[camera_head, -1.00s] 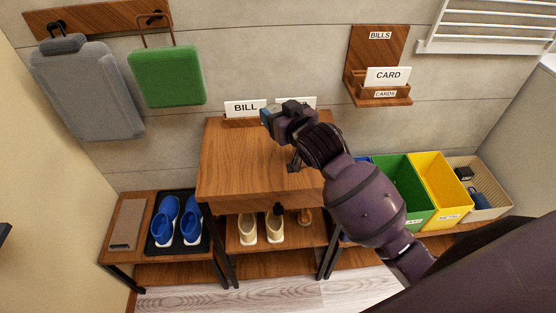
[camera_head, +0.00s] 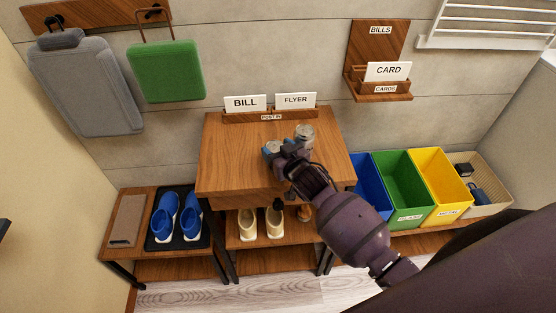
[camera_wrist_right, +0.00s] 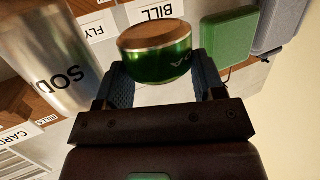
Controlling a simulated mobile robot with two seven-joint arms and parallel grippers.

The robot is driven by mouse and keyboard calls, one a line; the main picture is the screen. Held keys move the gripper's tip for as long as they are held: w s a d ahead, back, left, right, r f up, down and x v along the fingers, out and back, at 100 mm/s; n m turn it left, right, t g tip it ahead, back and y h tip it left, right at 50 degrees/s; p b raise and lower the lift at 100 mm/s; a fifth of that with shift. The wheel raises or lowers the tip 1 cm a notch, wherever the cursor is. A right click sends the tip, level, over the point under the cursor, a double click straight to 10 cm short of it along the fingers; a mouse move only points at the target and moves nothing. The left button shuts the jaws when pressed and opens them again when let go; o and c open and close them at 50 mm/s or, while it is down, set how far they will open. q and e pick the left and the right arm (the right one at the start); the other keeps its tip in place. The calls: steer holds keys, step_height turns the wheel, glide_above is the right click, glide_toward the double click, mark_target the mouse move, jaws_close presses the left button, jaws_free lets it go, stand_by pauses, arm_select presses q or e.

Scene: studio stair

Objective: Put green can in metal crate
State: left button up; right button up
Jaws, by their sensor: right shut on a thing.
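My right gripper (camera_head: 277,150) is over the wooden cabinet top. In the right wrist view its two blue-padded fingers (camera_wrist_right: 165,88) are shut on the green can (camera_wrist_right: 155,56), which has a brownish end face. In the head view I cannot make out the green can behind the gripper. The metal crate (camera_head: 440,175) is the yellow bin at the right; its front label is small and appears to read METAL. My left gripper is not in view.
A silver soda can (camera_head: 304,135) stands on the cabinet top (camera_head: 225,165), close to my right gripper; it also shows in the wrist view (camera_wrist_right: 58,75). Blue (camera_head: 370,180) and green (camera_head: 405,185) bins stand left of the yellow one, a beige bin (camera_head: 490,172) right of it.

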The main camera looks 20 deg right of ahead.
steer(key=shift+f, duration=2.1)
steer(key=shift+f+b, duration=0.15)
steer(key=shift+b, duration=0.15)
steer(key=o, duration=1)
